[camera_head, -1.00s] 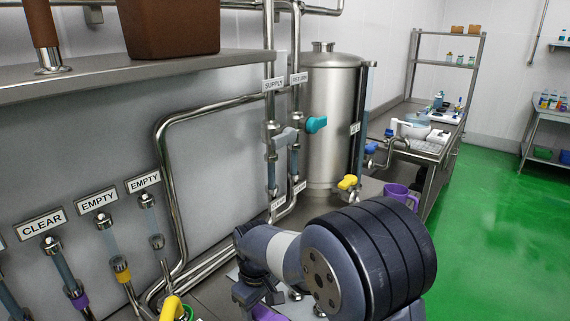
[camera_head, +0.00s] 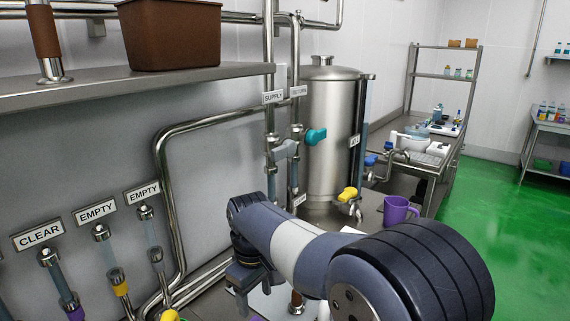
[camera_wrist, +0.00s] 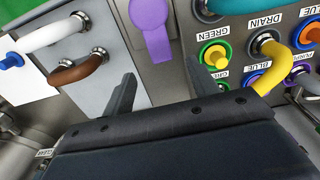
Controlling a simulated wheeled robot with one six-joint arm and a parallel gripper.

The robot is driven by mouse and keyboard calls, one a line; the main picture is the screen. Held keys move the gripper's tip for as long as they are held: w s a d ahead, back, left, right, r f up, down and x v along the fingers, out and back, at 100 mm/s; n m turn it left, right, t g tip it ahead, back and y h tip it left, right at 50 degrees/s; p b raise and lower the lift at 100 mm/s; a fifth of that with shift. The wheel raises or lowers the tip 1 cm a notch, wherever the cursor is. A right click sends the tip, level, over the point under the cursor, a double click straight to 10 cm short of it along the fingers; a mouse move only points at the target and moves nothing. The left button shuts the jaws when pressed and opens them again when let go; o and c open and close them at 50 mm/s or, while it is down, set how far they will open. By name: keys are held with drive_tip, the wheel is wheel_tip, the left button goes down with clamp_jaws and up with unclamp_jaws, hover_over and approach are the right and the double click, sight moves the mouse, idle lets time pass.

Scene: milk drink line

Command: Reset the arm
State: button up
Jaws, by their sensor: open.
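My gripper (camera_wrist: 160,88) shows in the wrist view with its two dark fingers spread apart and nothing between them. Beyond the fingers is a grey metal panel with a purple flap-like part (camera_wrist: 152,32), a yellow hose (camera_wrist: 272,72) and several coloured ring ports, among them a green one (camera_wrist: 214,52). In the head view my arm reaches across the lower middle, its dark wrist end pointing left toward the pipes. The fingertips are hard to make out there.
A steel tank (camera_head: 332,130) stands behind the arm, with a yellow-handled tap (camera_head: 347,194) and a purple mug (camera_head: 399,210) nearby. Supply and return pipes with a teal valve handle (camera_head: 316,136) rise close by. A brown box (camera_head: 170,35) sits on the upper shelf. Green floor (camera_head: 500,230) is open at right.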

sight(260, 318)
wheel_tip(260, 318, down, 9)
drive_tip(key=shift+w+r+p, duration=0.1)
drive_tip(key=shift+p, duration=0.3)
drive_tip(key=shift+w+f, duration=0.15)
drive_tip(key=shift+f, duration=0.05)
drive_tip(key=shift+w+d+m, duration=0.25)
drive_tip(key=shift+d+m, duration=0.05)
drive_tip(key=shift+m, duration=0.7)
